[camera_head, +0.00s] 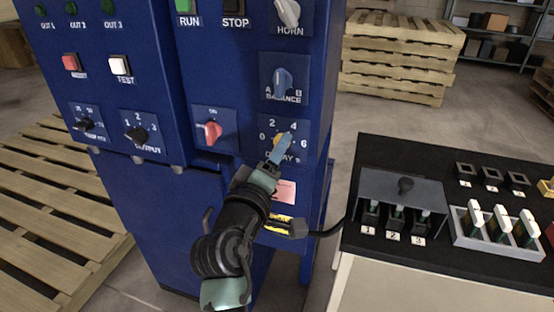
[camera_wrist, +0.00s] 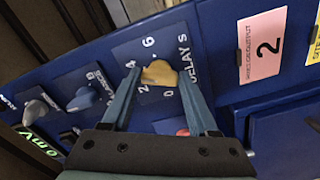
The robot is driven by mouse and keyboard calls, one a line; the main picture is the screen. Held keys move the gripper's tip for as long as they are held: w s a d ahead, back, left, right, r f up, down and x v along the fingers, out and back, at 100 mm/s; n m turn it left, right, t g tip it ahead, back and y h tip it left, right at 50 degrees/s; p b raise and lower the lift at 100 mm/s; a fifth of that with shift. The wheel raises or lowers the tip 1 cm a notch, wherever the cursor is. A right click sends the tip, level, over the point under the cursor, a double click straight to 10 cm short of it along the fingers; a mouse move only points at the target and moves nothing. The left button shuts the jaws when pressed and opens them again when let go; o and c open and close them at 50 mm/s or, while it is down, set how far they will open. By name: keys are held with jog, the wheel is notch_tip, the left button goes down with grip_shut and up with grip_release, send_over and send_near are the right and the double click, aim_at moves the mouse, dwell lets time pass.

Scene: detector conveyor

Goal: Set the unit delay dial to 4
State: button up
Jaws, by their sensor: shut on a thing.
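The unit delay dial (camera_head: 278,139) is a yellow knob on a blue plate marked 0, 2, 4, 6 and "DELAY s", low on the right of the blue cabinet. In the wrist view the yellow knob (camera_wrist: 160,74) sits between my two blue-grey fingers. My gripper (camera_head: 287,142) is shut on it, one finger on each side. The narrow end of the knob appears to point between 2 and 4; the exact setting is hard to read. In the head view a finger covers part of the dial.
The balance knob (camera_head: 283,80) is just above the delay dial, and a red knob (camera_head: 212,131) is to its left. A pink label (camera_wrist: 264,45) is beside the dial in the wrist view. A black-topped table (camera_head: 470,265) with parts stands at right.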

jog(key=shift+m, duration=0.5)
jog(key=o, duration=1.4)
jog(key=shift+s+a, duration=0.1)
jog(key=shift+s, duration=0.05)
jog(key=v, duration=1.2)
jog(key=shift+s+a, duration=0.1)
jog(key=shift+s, duration=0.25)
